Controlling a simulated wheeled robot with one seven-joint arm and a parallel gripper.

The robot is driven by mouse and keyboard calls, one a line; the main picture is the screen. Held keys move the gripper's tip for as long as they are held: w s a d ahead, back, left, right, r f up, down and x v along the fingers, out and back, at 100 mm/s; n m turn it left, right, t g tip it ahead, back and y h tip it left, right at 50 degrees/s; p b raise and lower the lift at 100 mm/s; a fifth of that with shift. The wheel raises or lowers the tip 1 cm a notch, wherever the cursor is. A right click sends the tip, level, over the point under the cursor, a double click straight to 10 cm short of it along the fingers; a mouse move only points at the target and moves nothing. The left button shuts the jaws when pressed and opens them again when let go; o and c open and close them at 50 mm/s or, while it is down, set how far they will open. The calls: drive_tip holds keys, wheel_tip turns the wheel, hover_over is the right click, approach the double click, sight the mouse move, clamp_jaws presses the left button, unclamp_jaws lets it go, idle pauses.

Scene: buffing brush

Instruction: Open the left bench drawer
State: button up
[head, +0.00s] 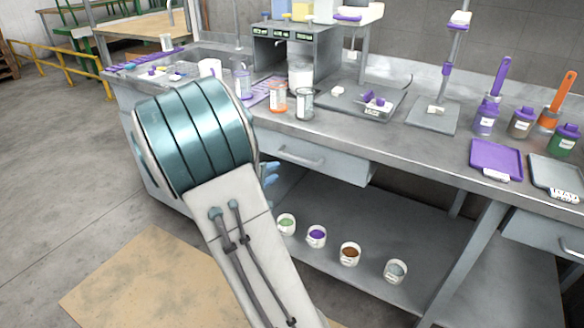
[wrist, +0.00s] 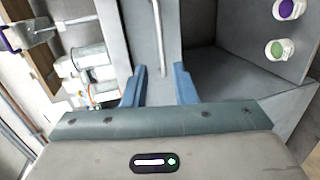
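The left bench drawer (head: 340,171) is a light grey front under the bench top, with a pale bar handle (head: 300,158). It looks flush with the bench edge, though my arm covers its left part. In the wrist view the drawer front (wrist: 138,25) runs up the picture, with the bar handle (wrist: 158,40) upright on it. My gripper (wrist: 160,82) is open, its two blue fingers apart on either side of the handle's lower end in the picture. I cannot tell how far they are from it. In the head view, only blue fingertips (head: 269,174) show past my arm.
The bench top (head: 420,140) holds jars, trays and brushes. Several small paint cups, including a purple one (head: 316,236), stand on the lower shelf (head: 400,225). Another drawer (head: 540,236) is at the far right. A tan mat (head: 140,285) lies on open floor.

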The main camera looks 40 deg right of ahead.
sight(292, 158)
drive_tip(key=shift+n+t, duration=0.4)
drive_tip(key=x, duration=0.5)
drive_tip(key=w+x, duration=0.1)
drive_tip(key=x, duration=0.8)
drive_tip(key=shift+w+a+f, duration=0.1)
drive_tip(key=shift+w+f, duration=0.25)
clamp_jaws()
drive_tip(key=shift+b, duration=0.3)
